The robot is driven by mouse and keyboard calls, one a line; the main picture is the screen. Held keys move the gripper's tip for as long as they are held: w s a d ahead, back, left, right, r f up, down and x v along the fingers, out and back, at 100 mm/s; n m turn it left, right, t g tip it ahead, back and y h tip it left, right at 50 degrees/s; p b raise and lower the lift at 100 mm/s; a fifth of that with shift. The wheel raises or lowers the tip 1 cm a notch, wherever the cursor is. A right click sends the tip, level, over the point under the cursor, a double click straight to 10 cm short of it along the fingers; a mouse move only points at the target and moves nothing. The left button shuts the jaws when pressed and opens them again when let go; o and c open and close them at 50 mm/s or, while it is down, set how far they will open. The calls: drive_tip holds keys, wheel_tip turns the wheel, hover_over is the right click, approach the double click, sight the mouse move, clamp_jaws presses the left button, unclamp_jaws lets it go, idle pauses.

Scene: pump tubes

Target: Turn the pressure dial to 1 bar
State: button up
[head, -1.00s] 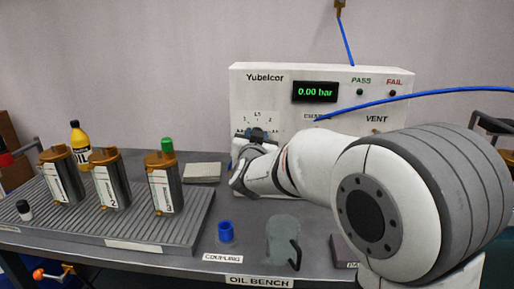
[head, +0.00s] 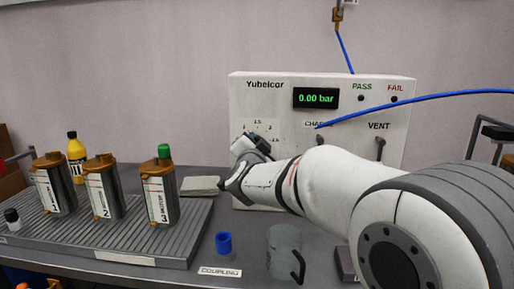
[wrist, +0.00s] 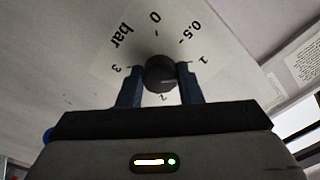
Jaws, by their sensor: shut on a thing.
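The pressure dial's black knob (wrist: 160,74) sits between the two fingers of my gripper (wrist: 160,84) in the wrist view, and the fingers are shut on it. Scale marks 0, 0.5, 1 and 3 and the word "bar" show around it. A faint light line lies on the knob's lower right; its exact reading is unclear. In the head view, my gripper (head: 247,147) is tilted at the lower left of the dial scale (head: 262,127) and hides the knob. The green display (head: 316,98) on the white Yubelcor panel (head: 280,90) reads 0.00 bar.
CHARGE and VENT levers (head: 379,147) stand right of the dial. A blue hose (head: 430,98) crosses the panel's front. Metal canisters (head: 160,190) stand on a ribbed tray (head: 190,228) at left. A blue coupling (head: 224,243) and glass jug (head: 284,250) stand in front.

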idle(0.3)
drive_tip(key=o, duration=1)
drive_tip(key=s, duration=0.4)
drive_tip(key=s+p, duration=0.1)
drive_tip(key=s, duration=0.3)
drive_tip(key=shift+a+f, duration=0.15)
drive_tip(key=shift+w, duration=0.1)
